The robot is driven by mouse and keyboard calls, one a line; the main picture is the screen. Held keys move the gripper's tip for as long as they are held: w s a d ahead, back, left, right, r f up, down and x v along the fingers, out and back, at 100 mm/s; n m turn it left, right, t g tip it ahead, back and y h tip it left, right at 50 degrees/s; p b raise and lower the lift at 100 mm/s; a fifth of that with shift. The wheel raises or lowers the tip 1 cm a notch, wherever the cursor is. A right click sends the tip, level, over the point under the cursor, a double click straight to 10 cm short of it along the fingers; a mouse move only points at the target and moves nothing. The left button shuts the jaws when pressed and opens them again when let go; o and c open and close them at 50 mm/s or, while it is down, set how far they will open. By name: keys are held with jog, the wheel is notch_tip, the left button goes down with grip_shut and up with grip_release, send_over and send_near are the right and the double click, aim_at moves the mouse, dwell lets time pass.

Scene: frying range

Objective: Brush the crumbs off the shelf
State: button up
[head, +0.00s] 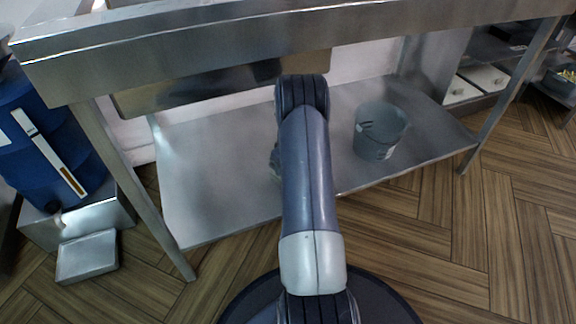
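The shelf (215,185) is a bare-looking steel undershelf beneath a steel worktable. I cannot make out any crumbs on it at this size. No brush shows. My arm rises from the bottom middle and bends at the table's front edge, covering the middle of the shelf. A small dark part shows just left of my arm, over the shelf; I cannot tell what it is. My gripper does not show, hidden behind my arm or out of the picture.
A grey bucket (380,131) stands on the shelf's right part. The worktable edge (200,50) hangs above. Table legs (135,190) bound the shelf. A blue drum (45,140) stands on a steel box at left, with a metal tray (87,257) on the floor. Wooden floor at right is clear.

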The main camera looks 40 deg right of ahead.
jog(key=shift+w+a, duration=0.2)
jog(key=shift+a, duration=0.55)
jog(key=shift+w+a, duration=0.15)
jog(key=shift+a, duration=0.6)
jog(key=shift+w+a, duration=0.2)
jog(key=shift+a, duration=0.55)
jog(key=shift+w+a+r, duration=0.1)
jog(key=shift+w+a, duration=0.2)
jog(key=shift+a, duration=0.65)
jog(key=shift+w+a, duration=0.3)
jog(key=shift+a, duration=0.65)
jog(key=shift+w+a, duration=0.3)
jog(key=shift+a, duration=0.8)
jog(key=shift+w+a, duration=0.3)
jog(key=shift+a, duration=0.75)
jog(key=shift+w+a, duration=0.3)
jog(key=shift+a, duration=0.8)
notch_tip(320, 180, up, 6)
jog(key=p, duration=0.4)
